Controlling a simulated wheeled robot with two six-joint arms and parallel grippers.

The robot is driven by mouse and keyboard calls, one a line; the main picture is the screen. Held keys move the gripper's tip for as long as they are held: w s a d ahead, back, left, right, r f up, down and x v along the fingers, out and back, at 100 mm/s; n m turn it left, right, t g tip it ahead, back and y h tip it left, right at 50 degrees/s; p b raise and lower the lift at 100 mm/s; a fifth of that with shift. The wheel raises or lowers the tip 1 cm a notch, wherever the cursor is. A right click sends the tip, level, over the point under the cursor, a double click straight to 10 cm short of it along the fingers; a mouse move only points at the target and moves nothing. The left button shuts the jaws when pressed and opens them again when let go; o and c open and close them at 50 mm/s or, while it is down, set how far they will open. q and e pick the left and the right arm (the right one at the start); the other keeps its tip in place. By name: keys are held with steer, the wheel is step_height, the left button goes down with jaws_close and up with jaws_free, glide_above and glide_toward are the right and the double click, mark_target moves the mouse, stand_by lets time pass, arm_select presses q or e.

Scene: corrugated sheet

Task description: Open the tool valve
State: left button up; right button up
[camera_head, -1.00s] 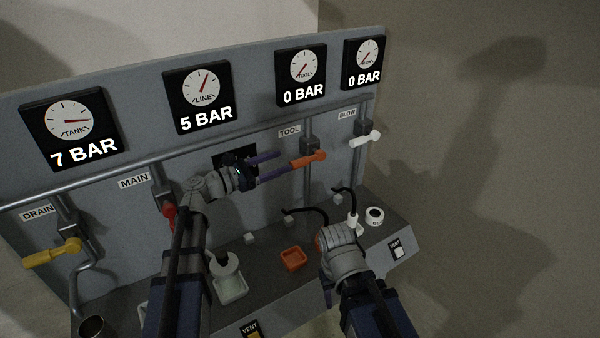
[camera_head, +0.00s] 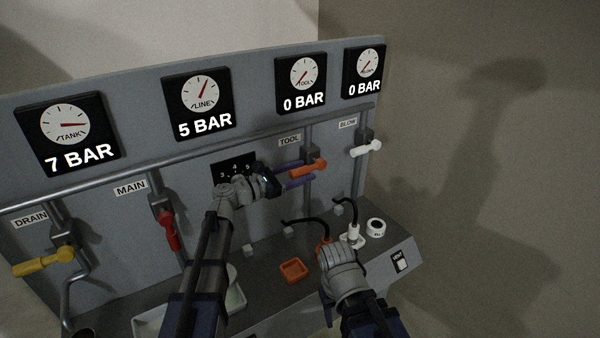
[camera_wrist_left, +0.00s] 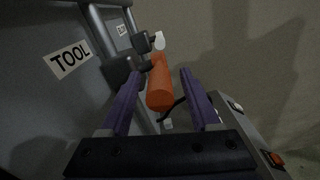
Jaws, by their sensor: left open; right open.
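The orange tool valve handle (camera_head: 308,168) points left from its valve body under the TOOL label (camera_head: 290,140). My left gripper (camera_head: 311,171) is open, with its purple fingers at the handle. In the left wrist view, the orange handle (camera_wrist_left: 160,85) lies between the two spread fingers (camera_wrist_left: 160,75), with gaps visible on both sides. The tool gauge (camera_head: 302,76) reads 0 BAR. My right gripper (camera_head: 335,255) is low over the bench; its wrist hides its fingers.
The white blow handle (camera_head: 366,149) is to the right of the tool valve. The red main handle (camera_head: 169,230) and yellow drain handle (camera_head: 43,262) are to the left.

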arm_select(q)
jaws_close()
stand_by(0.4)
stand_by(0.9)
